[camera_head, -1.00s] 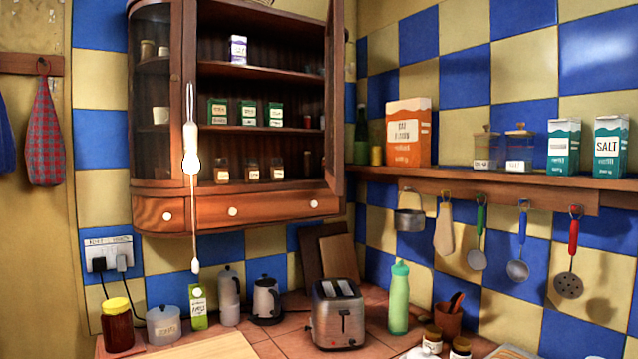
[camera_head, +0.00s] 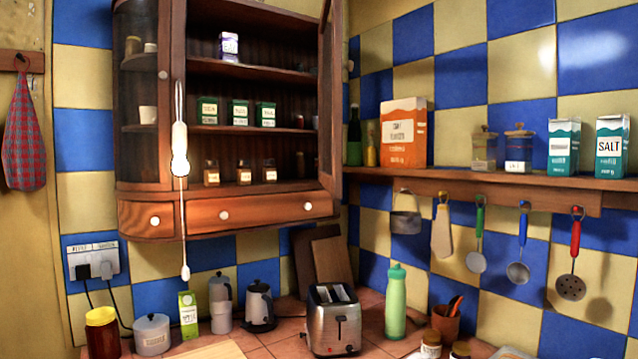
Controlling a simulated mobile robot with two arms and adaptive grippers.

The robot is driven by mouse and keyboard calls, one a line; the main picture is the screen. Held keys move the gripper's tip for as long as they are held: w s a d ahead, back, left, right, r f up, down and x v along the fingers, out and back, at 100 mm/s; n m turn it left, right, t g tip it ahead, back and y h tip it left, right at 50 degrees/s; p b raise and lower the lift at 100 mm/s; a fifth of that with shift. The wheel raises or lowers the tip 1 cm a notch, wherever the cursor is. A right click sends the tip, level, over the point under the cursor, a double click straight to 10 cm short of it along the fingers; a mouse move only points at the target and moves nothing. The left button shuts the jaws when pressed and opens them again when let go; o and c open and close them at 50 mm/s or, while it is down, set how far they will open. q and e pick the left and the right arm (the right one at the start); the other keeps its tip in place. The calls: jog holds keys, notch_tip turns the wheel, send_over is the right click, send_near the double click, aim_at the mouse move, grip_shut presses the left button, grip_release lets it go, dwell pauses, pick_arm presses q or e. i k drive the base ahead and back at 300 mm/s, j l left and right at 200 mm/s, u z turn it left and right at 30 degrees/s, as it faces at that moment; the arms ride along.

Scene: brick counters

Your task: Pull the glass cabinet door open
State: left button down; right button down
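The wooden wall cabinet (camera_head: 265,213) hangs at the upper left, with a row of small drawers along its bottom. Its middle section is uncovered, and its shelves with small tins and jars show directly. At its right side a door (camera_head: 331,100) stands swung outward, seen nearly edge-on, so its glass is hard to make out. At its left side a curved glass panel (camera_head: 138,95) with a small pale knob (camera_head: 163,75) appears shut; a cup shows behind it. Neither of my grippers is in view.
A pale hanging cord with a thick grip (camera_head: 180,150) hangs in front of the cabinet's left part. The counter below holds a toaster (camera_head: 335,318), a green bottle (camera_head: 396,300) and a kettle (camera_head: 258,305). A shelf (camera_head: 480,180) with hanging utensils runs along the right wall.

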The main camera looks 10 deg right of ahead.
aim_at(333, 182)
jog(key=i+j+z, duration=0.25)
jog(key=i+j, duration=0.2)
jog(key=i+j+z, duration=0.25)
jog(key=i+j, duration=0.15)
jog(key=j, duration=0.15)
